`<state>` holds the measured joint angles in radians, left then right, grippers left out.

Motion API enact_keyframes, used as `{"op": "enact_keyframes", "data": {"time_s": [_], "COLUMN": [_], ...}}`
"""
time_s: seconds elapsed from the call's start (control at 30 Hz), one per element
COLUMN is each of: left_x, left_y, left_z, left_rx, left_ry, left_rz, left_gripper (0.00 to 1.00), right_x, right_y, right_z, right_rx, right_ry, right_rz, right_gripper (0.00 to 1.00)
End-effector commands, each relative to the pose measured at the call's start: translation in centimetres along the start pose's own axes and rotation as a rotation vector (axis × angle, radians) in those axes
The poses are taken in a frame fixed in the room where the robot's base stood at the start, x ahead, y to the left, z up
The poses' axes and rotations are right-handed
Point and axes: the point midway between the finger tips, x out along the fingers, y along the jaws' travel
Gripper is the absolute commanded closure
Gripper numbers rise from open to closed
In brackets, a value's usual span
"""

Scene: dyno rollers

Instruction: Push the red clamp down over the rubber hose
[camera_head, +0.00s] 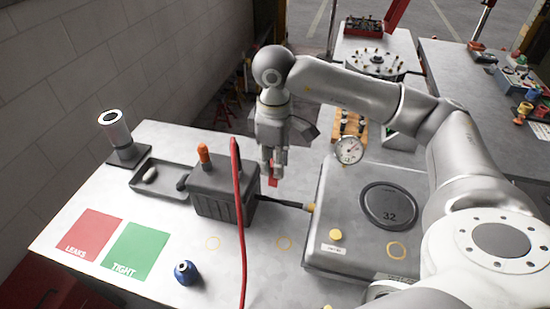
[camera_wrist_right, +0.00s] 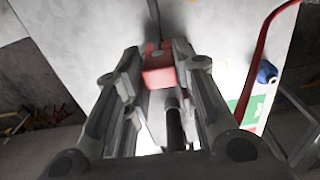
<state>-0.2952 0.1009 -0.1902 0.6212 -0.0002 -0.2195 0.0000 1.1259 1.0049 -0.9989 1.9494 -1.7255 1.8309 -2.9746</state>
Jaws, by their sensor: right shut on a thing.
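The red clamp (camera_head: 273,182) is between the fingertips of my right gripper (camera_head: 272,168), low over the table in the head view. In the right wrist view the red clamp (camera_wrist_right: 158,70) sits between the two fingers of the right gripper (camera_wrist_right: 158,64), which are shut on it. The black rubber hose (camera_head: 284,203) runs from the dark ribbed box (camera_head: 222,192) to the grey unit (camera_head: 345,205). In the head view the clamp shows just above the hose; I cannot tell whether they touch. My left gripper is not in view.
A red cable (camera_head: 240,230) hangs in front of the box. A tray (camera_head: 160,178), a red mat (camera_head: 92,236), a green mat (camera_head: 136,250) and a blue knob (camera_head: 186,272) are on the left. A dial gauge (camera_head: 348,150) stands behind the grey unit.

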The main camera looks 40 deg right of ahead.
Motion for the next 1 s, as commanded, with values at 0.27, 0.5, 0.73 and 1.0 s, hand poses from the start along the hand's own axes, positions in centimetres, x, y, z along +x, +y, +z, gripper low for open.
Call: {"op": "enact_keyframes", "data": {"time_s": [0.27, 0.5, 0.73, 1.0], "left_x": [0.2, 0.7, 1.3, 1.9], "left_y": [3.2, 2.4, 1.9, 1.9], "left_z": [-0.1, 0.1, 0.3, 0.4], "left_rx": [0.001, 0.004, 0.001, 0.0], "left_ry": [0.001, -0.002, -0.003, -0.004], "left_rz": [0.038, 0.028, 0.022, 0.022], "left_gripper": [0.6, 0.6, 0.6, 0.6], "right_x": [0.3, 1.3, 2.5, 3.9], "right_y": [0.2, 0.2, 0.2, 0.2], "right_z": [0.0, 0.0, 0.0, 0.0], "right_rx": [-0.019, -0.018, -0.017, -0.017], "right_ry": [0.002, 0.002, 0.001, 0.001], "right_rz": [-0.001, -0.001, -0.001, -0.001], "right_gripper": [0.93, 0.93, 0.93, 0.93]}}
